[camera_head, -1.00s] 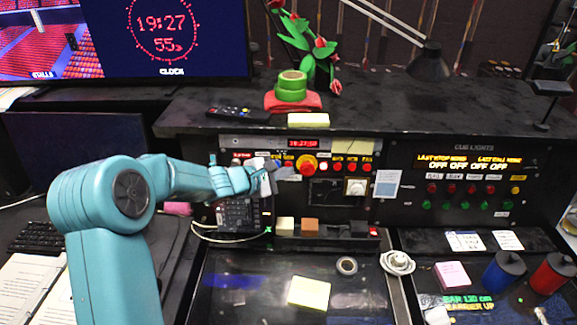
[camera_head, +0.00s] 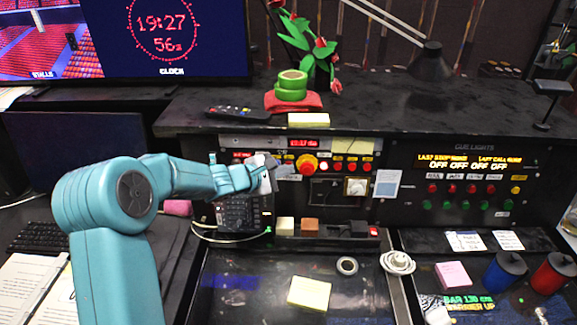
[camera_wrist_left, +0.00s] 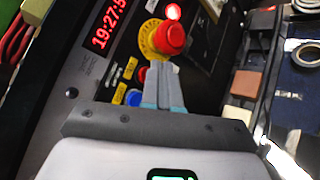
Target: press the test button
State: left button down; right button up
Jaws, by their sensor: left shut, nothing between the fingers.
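My left gripper (camera_head: 283,171) is shut and empty in front of the left part of the black control panel. In the left wrist view its closed fingers (camera_wrist_left: 163,85) point toward a big red mushroom button (camera_wrist_left: 170,37) on a yellow ring. The big red button also shows in the head view (camera_head: 307,164), just right of the fingertips. A blue button (camera_wrist_left: 132,97) and a small red button (camera_wrist_left: 143,74) lie beside the fingers. I cannot read which label says test, and contact is not clear. My right gripper is not in view.
A red digital clock (camera_wrist_left: 107,27) is above the buttons. Several small cue buttons sit on the right panel (camera_head: 395,195). A shelf (camera_head: 380,110) with a tape stack (camera_head: 291,86) overhangs the panel. A beige block (camera_head: 285,226) and a brown block (camera_head: 310,225) stand below.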

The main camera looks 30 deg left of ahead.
pick_arm(q)
jog(key=shift+w+a+f, duration=0.1)
jog(key=shift+w+a, duration=0.1)
jog(key=shift+w, duration=0.15)
dwell(0.4)
jog(key=shift+s, duration=0.1)
jog(key=shift+s+d+b, duration=0.4)
jog(key=shift+s+b, duration=0.2)
jog(key=shift+b, duration=0.25)
jog(key=shift+s+d+r+b, duration=0.2)
jog(key=shift+s+d+b, duration=0.25)
jog(key=shift+s+b, duration=0.2)
jog(key=shift+s+d+r+b, duration=0.15)
jog(key=shift+s+d+b, duration=0.25)
jog(key=shift+s+b, duration=0.25)
jog(key=shift+s+d+r+b, duration=0.2)
jog(key=shift+s+d+b, duration=0.3)
jog(key=shift+s, duration=0.3)
